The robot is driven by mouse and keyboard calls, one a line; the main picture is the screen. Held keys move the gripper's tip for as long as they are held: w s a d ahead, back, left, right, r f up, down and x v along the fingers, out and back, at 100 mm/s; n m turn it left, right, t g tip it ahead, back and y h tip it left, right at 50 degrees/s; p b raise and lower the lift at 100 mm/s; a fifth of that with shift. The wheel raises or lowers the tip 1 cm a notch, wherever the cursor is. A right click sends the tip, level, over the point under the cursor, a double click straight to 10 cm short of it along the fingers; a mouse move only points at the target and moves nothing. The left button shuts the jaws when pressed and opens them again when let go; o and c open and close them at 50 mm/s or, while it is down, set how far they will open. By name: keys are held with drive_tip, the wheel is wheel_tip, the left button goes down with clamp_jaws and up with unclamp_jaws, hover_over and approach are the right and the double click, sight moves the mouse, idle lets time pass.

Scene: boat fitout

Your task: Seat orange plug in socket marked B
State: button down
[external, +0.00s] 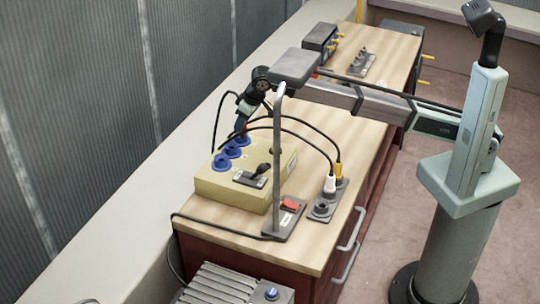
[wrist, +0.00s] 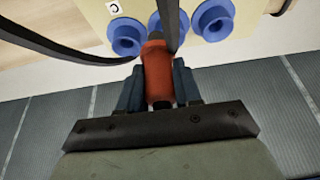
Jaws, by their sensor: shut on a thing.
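An orange-red plug (wrist: 157,72) is upright in the wrist view, between the two fingers of my gripper (wrist: 158,88), which is shut on it. A black cable runs from near it. Its far end overlaps the middle blue socket (wrist: 183,24); I cannot tell whether it is in the socket or above it. A blue socket (wrist: 125,37) marked C is to the left and another blue socket (wrist: 212,18) to the right. No letter B is readable. In the external view my gripper (external: 243,122) is at the far end of the blue socket row (external: 232,150), and the plug is mostly hidden.
The sockets sit on a beige box (external: 215,186) with a black lever (external: 256,174). White (external: 330,185) and yellow (external: 338,170) plugs stand in a grey strip to the right, their cables arching towards the box. A grey post (external: 278,165) with a red switch (external: 290,204) stands in front.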

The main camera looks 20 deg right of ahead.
drive_tip(key=shift+m, duration=0.7)
drive_tip(key=shift+w+a+f, duration=0.25)
drive_tip(key=shift+a, duration=0.4)
drive_tip(key=shift+w+a+f, duration=0.2)
drive_tip(key=shift+a+f, duration=0.1)
drive_tip(key=shift+a, duration=0.4)
drive_tip(key=shift+w+a+f, duration=0.25)
drive_tip(key=shift+a, duration=0.4)
drive_tip(key=shift+f, duration=2.15)
idle(0.4)
drive_tip(key=c, duration=0.7)
unclamp_jaws()
drive_tip(key=shift+h, duration=0.3)
drive_tip(key=shift+r, duration=0.15)
drive_tip(key=v, duration=1.3)
drive_tip(key=shift+s+d+r, duration=0.2)
